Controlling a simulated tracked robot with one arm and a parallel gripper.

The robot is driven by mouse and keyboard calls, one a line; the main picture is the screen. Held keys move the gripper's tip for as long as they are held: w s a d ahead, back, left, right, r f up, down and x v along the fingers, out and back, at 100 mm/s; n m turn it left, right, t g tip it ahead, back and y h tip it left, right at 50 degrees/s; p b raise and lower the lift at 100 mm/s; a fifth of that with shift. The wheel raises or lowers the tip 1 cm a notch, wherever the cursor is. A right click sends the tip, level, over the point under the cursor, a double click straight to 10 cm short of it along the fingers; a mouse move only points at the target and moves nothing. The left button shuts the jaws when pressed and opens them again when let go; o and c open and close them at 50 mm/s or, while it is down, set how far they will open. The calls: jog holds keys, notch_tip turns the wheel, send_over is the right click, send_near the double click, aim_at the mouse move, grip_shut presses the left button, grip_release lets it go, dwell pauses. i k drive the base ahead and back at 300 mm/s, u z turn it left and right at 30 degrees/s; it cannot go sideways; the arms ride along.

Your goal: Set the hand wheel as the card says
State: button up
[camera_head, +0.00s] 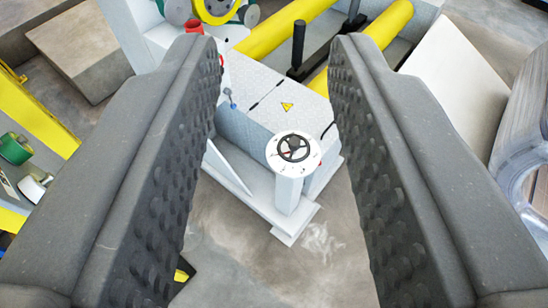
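The hand wheel (293,148) is a small black spoked wheel on a round white dial plate with some red marks. It tops a short white post (288,193) at the near end of the white machine. My gripper (278,62) is open and empty. Its two dark studded fingers stand wide apart to the left and right, and the wheel shows in the gap between them, apart from both and farther off. No readable card shows in this view, and the dial marks are too small to read.
The white machine bed (262,103) carries a yellow warning triangle, yellow rollers (285,28) and an upright black rod (298,45). A large coil (525,135) lies at right. A yellow rack (35,115) with rolls stands at left. Bare concrete floor (300,265) lies in front.

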aim_at(293, 142)
jog(key=k, duration=0.6)
jog(key=z, duration=0.2)
jog(key=i, duration=0.95)
jog(key=u, duration=0.2)
jog(key=k, duration=0.55)
jog(key=z, duration=0.75)
jog(key=i, duration=1.7)
jog(key=u, duration=0.75)
